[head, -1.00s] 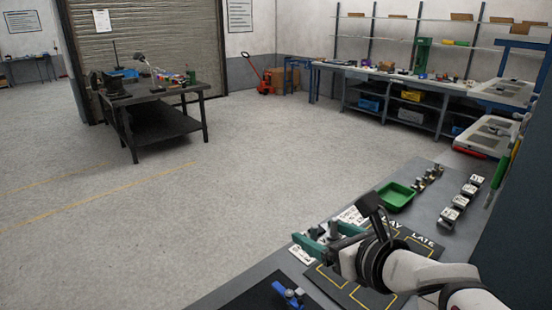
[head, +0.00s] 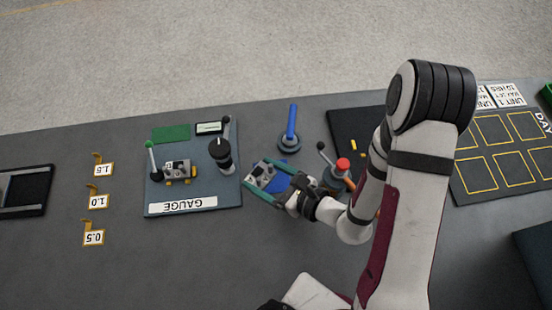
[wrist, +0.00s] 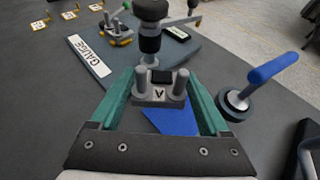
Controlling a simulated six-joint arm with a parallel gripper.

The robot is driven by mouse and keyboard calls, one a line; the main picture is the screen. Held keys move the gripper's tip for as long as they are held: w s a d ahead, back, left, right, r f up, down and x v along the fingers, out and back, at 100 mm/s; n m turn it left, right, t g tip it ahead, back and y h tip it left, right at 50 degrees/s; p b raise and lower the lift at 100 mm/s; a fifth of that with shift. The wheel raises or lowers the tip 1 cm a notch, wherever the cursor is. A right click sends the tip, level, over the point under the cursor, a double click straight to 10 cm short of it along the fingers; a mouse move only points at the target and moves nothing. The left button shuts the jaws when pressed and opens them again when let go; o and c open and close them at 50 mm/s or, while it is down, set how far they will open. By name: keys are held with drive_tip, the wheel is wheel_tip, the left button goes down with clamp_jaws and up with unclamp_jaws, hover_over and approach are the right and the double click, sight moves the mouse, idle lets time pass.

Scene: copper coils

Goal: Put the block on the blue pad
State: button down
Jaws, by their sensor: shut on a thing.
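In the head view the block (head: 263,174) is between the green fingers of my gripper (head: 257,172). My gripper (wrist: 160,76) is shut on it. The blue pad (head: 282,182) lies on the dark bench, right of the gauge board. In the wrist view the blue pad (wrist: 175,120) shows below and nearer than the block, partly covered by it. I cannot tell whether the block touches the pad or hangs above it.
The gauge board (head: 195,190) with a black-knobbed post (head: 221,152) is close left of my gripper. A blue-handled round stand (head: 290,138) is behind, and a red-knobbed lever (head: 342,166) is to the right.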

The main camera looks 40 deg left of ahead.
sight(264, 187)
drive_tip(key=f, duration=0.5)
drive_tip(key=shift+s+f, duration=0.25)
drive_tip(key=shift+f, duration=0.05)
unclamp_jaws()
drive_tip(key=shift+f, duration=0.1)
drive_tip(key=v, duration=0.7)
drive_tip(key=shift+d, duration=0.3)
wheel_tip(264, 187, up, 14)
drive_tip(key=s+d+n+g, duration=0.2)
drive_tip(key=n+g, duration=0.3)
drive_tip(key=n, duration=0.3)
drive_tip(key=s+d+r+n+t+h, duration=0.1)
drive_tip(key=d+r+n+t+h, duration=0.1)
drive_tip(key=d+h, duration=0.3)
drive_tip(key=s+d+r+n+t+h, duration=0.1)
drive_tip(key=d+h, duration=0.5)
drive_tip(key=d, duration=0.6)
wheel_tip(264, 187, up, 2)
drive_tip(key=shift+s+d+r+n+t+h, duration=0.15)
drive_tip(key=shift+d+n+t+h, duration=0.15)
drive_tip(key=shift+n+t, duration=0.5)
